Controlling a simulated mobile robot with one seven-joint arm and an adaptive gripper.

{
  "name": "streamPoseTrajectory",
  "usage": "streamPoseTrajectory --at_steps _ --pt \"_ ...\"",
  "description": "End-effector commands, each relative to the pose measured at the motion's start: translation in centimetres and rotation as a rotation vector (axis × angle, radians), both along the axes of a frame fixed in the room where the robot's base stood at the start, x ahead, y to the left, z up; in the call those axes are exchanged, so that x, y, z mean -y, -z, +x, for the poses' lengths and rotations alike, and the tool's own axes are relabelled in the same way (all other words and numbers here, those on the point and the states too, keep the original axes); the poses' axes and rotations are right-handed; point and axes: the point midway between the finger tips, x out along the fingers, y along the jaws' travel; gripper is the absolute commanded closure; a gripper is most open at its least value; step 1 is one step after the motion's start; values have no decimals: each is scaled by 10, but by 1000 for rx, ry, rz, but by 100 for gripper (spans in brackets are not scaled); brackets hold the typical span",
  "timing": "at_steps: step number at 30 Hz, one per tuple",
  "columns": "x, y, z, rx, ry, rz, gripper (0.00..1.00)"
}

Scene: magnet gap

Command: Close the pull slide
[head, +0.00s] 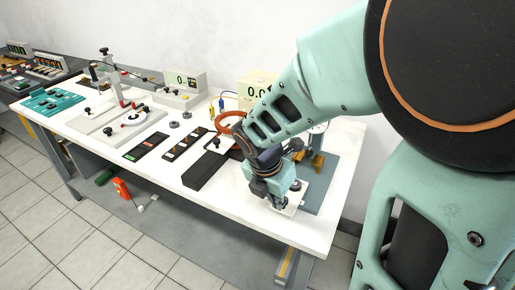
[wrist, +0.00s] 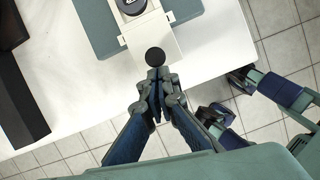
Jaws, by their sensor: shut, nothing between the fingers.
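The pull slide is a pale flat bar that shows in the wrist view (wrist: 148,38), with a round black knob (wrist: 155,57) at its near end by the table edge. It lies across a blue-grey base plate (wrist: 190,12). In the head view the slide (head: 295,196) is partly hidden behind my gripper (head: 278,205). In the wrist view my gripper (wrist: 157,88) is shut and empty, its fingertips just on the near side of the knob. I cannot tell whether they touch it.
A long black block (head: 212,169) lies on the white table to the left of my gripper. An orange ring (head: 230,119) and a digital display box (head: 256,86) stand behind. The table's front edge passes close under my gripper, with tiled floor (wrist: 85,147) beyond.

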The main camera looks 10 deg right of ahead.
Motion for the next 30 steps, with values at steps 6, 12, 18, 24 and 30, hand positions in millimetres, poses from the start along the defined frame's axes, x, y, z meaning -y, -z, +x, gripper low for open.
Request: streamPoseTrajectory --at_steps 6,12,18,24,30 --pt "18 -4 25 -3 5 1 100" --pt "41 -5 55 -3 5 1 100" --pt "61 -4 84 -2 3 1 100" --pt "73 -2 100 -1 1 0 100" --pt "75 0 103 0 0 0 100"
